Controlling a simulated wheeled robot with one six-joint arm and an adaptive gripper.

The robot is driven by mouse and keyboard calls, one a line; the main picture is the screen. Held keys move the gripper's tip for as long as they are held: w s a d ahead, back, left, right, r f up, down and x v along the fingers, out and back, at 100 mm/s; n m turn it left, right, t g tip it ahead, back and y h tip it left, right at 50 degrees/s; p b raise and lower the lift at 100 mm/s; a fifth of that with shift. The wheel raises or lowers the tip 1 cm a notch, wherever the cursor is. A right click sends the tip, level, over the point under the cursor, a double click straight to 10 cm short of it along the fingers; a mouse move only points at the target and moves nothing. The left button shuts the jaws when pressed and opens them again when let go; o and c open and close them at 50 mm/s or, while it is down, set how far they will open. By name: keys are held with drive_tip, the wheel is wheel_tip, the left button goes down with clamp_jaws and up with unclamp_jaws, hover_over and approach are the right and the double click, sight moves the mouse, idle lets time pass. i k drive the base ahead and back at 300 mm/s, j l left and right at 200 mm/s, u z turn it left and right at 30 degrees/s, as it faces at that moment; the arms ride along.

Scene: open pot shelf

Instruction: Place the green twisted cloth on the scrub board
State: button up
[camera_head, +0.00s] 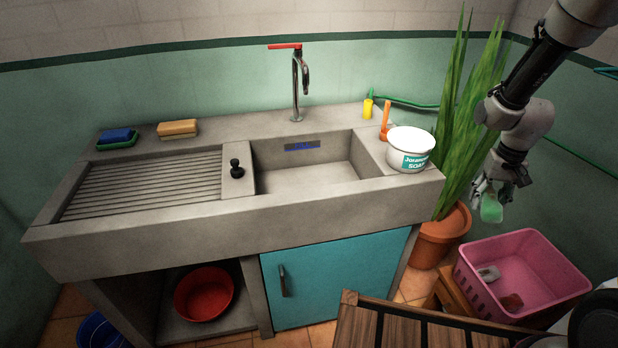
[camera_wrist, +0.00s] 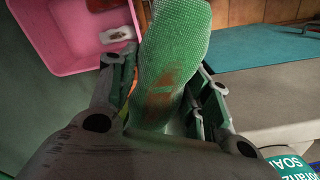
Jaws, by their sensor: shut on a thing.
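The green cloth (camera_head: 491,208) hangs in my gripper (camera_head: 489,188), to the right of the sink unit and above the pink basket. In the wrist view the green cloth (camera_wrist: 172,60) fills the space between the fingers of my gripper (camera_wrist: 160,100); it has a brownish stain. The fingers are shut on it. The scrub board (camera_head: 145,184) is the ridged grey slope on the left of the sink unit, bare and far from my gripper. The scrub board is not in the wrist view.
A white soap bucket (camera_head: 410,149) stands on the right end of the counter, beside a tall green plant (camera_head: 462,120). A tap (camera_head: 299,85) rises behind the basin. A black stopper (camera_head: 236,168) stands between basin and board. The pink basket (camera_head: 540,285) holds small items.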

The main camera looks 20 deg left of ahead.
sight(145, 193)
drive_tip(key=k+l+u, duration=0.15)
drive_tip(key=u, duration=0.25)
drive_tip(key=k+u, duration=0.2)
drive_tip(key=u, duration=0.15)
drive_tip(key=j+u, duration=0.1)
drive_tip(key=u, duration=0.25)
drive_tip(key=j+u, duration=0.1)
drive_tip(key=u, duration=0.3)
